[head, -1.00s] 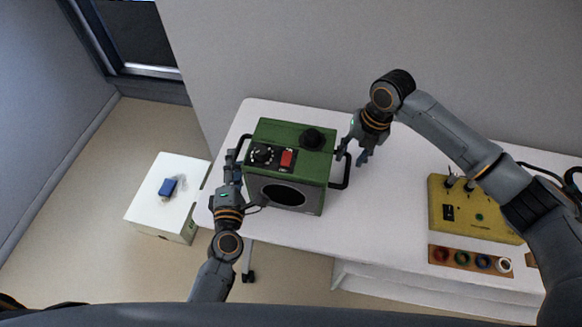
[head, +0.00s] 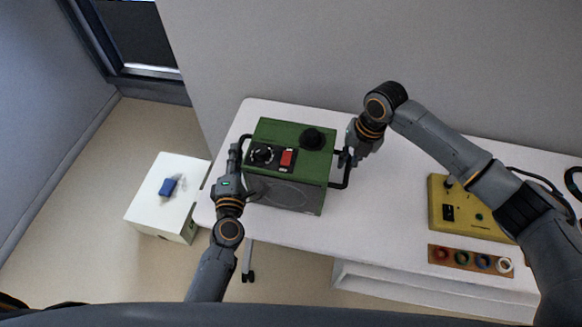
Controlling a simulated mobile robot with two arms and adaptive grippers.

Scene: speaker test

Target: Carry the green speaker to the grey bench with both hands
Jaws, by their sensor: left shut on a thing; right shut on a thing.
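The green speaker (head: 290,136) stands upright on a white table (head: 400,200). It has a dark dial, a red switch and a black knob on top, a grey front and a black handle on each side. My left gripper (head: 236,155) is shut on the left handle (head: 242,142). My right gripper (head: 346,157) is shut on the right handle (head: 346,178). The fingers partly hide both handles. The speaker appears to rest on the table. I cannot make out a clearly grey bench in this view.
A yellow box (head: 470,212) and a strip with several coloured rings (head: 469,260) are on the table's right side. A low white box (head: 150,207) with a blue object (head: 168,187) stands on the floor at left. The table between speaker and yellow box is clear.

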